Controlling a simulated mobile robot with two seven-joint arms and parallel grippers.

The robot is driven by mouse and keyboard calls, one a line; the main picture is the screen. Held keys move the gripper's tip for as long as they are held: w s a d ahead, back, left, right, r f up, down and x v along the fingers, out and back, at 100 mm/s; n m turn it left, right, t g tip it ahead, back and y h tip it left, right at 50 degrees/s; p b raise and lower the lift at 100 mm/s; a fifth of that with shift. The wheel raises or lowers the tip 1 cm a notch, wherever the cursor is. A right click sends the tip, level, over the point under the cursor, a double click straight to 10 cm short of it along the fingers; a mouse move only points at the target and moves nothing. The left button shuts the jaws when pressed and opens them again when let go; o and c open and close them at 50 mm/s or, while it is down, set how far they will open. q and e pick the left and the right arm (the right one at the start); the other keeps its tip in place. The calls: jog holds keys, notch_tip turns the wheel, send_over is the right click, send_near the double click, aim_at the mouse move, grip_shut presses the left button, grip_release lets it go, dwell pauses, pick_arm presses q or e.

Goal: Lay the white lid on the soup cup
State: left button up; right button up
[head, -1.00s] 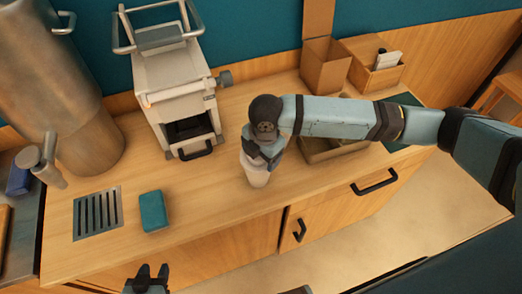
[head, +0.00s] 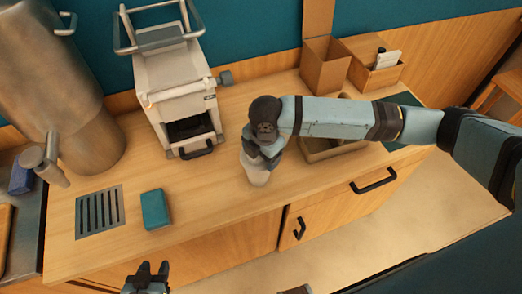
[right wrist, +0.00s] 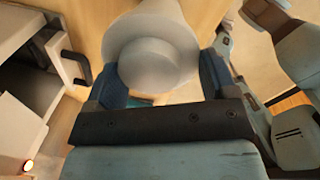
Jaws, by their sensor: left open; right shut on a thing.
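The white soup cup (head: 257,178) stands upright on the wooden counter near its front edge. My right gripper (head: 261,157) is directly above it, pointing down, and hides the cup's top in the head view. In the right wrist view the right gripper (right wrist: 160,68) is shut on the pale round lid (right wrist: 150,68), with a finger on each side. The cup's tapered wall (right wrist: 148,14) shows just beyond the lid, in line with it. I cannot tell whether the lid is fully seated on the rim. My left gripper (head: 148,270) is open and empty, low at the front.
A teal block (head: 154,209) and a drain grate (head: 100,212) lie left on the counter. A grey-white machine (head: 180,105) stands behind, left of the cup. A tray (head: 318,155) sits partly under my right arm. Cardboard boxes (head: 326,63) stand at the back.

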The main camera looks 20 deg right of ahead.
jog(key=o, duration=0.9)
jog(key=shift+c, duration=0.2)
notch_tip(320, 180, up, 3)
jog(key=p, duration=0.3)
notch_tip(320, 180, up, 2)
jog(key=p, duration=0.3)
jog(key=shift+r, duration=0.1)
jog(key=shift+r+p, duration=0.85)
jog(key=shift+r, duration=0.1)
pick_arm(q)
notch_tip(320, 180, up, 6)
jog(key=a, duration=0.1)
jog(key=shift+n+y, duration=0.3)
jog(key=shift+n, duration=0.1)
